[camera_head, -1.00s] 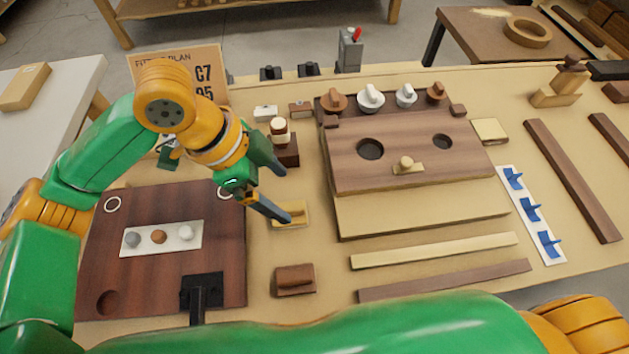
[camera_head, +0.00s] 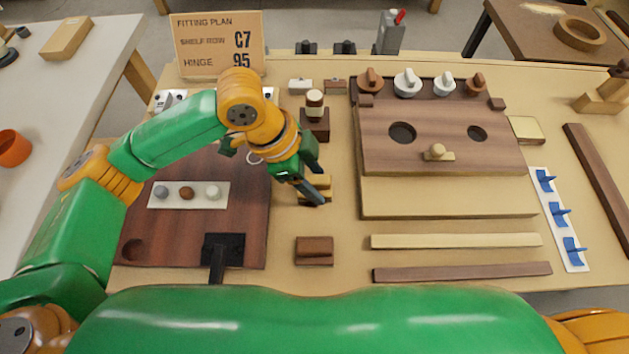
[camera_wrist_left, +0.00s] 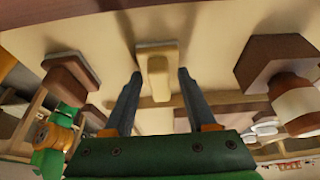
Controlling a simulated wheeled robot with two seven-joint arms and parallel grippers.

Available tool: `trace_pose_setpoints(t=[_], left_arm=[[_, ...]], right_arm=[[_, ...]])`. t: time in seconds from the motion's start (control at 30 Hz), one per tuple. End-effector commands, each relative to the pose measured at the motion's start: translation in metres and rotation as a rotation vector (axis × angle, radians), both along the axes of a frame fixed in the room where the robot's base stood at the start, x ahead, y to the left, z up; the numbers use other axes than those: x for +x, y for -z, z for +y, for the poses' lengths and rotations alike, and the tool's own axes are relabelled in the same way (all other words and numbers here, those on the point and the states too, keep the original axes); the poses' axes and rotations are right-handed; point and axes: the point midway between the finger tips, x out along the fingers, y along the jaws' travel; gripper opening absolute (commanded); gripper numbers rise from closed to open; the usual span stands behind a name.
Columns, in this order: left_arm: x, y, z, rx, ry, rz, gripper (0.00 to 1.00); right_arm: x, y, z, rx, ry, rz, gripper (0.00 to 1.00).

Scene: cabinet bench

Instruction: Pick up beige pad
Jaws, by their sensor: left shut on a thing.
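The beige pad (camera_head: 320,181) is a small pale yellow block on the bench, right of the dark brown board. My left gripper (camera_head: 316,185) is at it and partly hides it in the head view. In the left wrist view the pad (camera_wrist_left: 156,62) shows a flat base and a raised grip. I cannot tell whether the base is clear of the bench. My right gripper is not in view.
A brown block (camera_head: 314,250) lies in front of the pad, and a dark stand with a bottle-like piece (camera_head: 315,120) stands behind it. The wooden panel with two holes (camera_head: 440,150) is to the right. The dark board (camera_head: 190,245) is to the left.

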Motion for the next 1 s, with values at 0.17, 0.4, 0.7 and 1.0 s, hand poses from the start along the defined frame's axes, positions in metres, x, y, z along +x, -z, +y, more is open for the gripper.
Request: trace_pose_setpoints(t=[0.17,0.4,0.7,1.0], left_arm=[[0.0,-0.001,0.0,0.0,0.0,-0.001,0.02],[0.001,-0.035,0.0,-0.002,-0.001,-0.005,0.02],[-0.072,-0.105,0.033,0.002,0.003,-0.01,0.02],[-0.121,-0.122,0.054,-0.003,-0.004,-0.006,0.02]], right_arm=[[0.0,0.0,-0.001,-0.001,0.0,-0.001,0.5],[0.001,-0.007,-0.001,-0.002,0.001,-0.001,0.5],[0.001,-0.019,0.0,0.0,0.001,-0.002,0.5],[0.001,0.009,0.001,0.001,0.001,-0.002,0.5]])
